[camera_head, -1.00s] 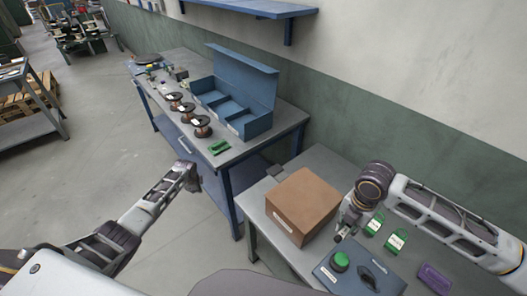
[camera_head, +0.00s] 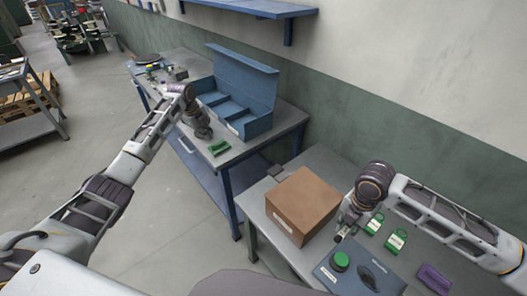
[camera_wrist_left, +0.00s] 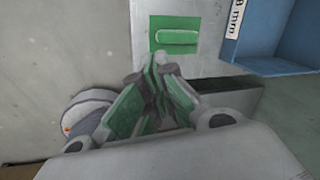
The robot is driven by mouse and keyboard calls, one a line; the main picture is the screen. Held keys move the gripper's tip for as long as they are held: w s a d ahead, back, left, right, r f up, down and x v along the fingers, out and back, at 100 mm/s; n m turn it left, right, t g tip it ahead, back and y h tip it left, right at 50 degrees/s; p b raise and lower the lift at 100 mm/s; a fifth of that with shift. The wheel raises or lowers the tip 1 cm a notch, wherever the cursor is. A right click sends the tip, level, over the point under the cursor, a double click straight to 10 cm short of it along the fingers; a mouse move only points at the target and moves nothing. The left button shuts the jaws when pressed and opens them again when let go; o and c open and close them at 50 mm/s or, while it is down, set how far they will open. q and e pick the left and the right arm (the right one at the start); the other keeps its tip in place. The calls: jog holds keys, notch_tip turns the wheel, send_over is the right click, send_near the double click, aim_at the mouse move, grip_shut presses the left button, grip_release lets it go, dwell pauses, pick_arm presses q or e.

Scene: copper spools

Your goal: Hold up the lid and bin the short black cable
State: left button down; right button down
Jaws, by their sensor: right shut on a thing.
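The blue case (camera_head: 258,127) stands on the far table, its lid (camera_head: 245,78) raised at the back; no gripper touches the lid. Its blue wall shows in the left wrist view (camera_wrist_left: 275,30). I cannot make out a short black cable. My left gripper (camera_head: 204,133) is over the table left of the case, and the copper spools there are hidden behind the arm. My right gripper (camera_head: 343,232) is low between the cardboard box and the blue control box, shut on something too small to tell.
A green piece (camera_head: 219,147) lies at the far table's front edge and shows in the left wrist view (camera_wrist_left: 175,36). The near table holds the cardboard box (camera_head: 303,205), the control box with a green button (camera_head: 341,262), green tags (camera_head: 396,241) and a purple piece (camera_head: 435,277).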

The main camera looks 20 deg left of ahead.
pick_arm(q)
jog(key=s+d+m+g+h, duration=0.1)
jog(key=s+d+h, duration=0.1)
jog(key=d, duration=1.1)
jog(key=s+d+m+g+h, duration=0.1)
jog(key=d+m+h, duration=0.1)
jog(key=d, duration=1.1)
jog(key=shift+s+d, duration=0.3)
jog(key=shift+s, duration=0.1)
jog(key=shift+x, duration=3)
jog(key=shift+f, duration=0.2)
